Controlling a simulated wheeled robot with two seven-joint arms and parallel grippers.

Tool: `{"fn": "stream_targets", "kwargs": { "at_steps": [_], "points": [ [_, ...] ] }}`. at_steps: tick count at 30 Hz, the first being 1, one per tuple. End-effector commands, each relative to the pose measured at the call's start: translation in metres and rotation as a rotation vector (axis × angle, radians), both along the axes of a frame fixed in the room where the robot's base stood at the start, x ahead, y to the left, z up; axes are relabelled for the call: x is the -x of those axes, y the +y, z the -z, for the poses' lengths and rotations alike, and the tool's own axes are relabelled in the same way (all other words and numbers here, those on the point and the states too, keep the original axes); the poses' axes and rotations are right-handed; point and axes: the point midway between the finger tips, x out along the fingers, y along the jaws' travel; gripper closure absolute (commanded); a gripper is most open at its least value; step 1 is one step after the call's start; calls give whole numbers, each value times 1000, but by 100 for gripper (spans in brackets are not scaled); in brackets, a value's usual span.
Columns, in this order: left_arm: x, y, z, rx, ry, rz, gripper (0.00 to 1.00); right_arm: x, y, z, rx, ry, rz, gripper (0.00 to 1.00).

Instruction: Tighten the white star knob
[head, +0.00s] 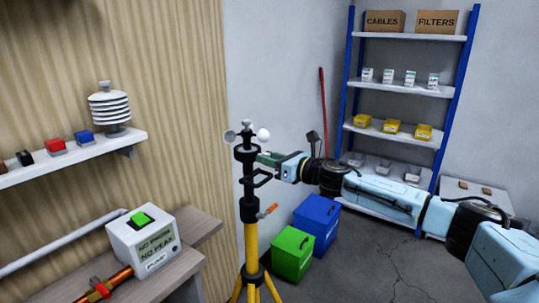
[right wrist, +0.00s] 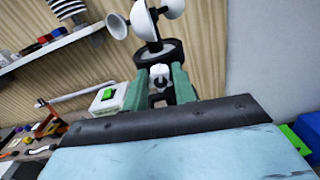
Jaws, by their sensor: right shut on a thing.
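The white star knob (right wrist: 160,73) shows in the right wrist view between my right gripper's green fingers, just under a black round collar (right wrist: 158,55). My right gripper (head: 264,158) is shut on it, and its fingers also show in the right wrist view (right wrist: 159,84). In the head view the gripper reaches from the right to the black top of a yellow tripod mast (head: 251,240), and the knob is hidden there. A cup wind sensor (head: 246,133) with white cups stands upright on top of the mast. My left gripper is not in view.
A wall shelf (head: 70,158) at left holds a white louvred shield (head: 109,107) and small blocks. Below it, a pump box (head: 143,238) sits on a bench. Green (head: 292,254) and blue (head: 317,222) crates stand behind the mast. A blue-post rack (head: 405,88) stands at back right.

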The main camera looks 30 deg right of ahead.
Motion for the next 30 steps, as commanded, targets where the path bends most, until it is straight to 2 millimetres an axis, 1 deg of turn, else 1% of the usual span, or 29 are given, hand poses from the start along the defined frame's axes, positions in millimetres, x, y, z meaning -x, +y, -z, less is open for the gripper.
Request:
{"fn": "stream_targets", "kwargs": {
  "at_steps": [1,3,30],
  "points": [
    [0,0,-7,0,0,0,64,0,0,-2,-39,18,1,96],
    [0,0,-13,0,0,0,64,0,0,-2,-100,44,2,96],
    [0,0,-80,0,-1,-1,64,0,-1,-3,-893,370,2,96]
  ]
}}
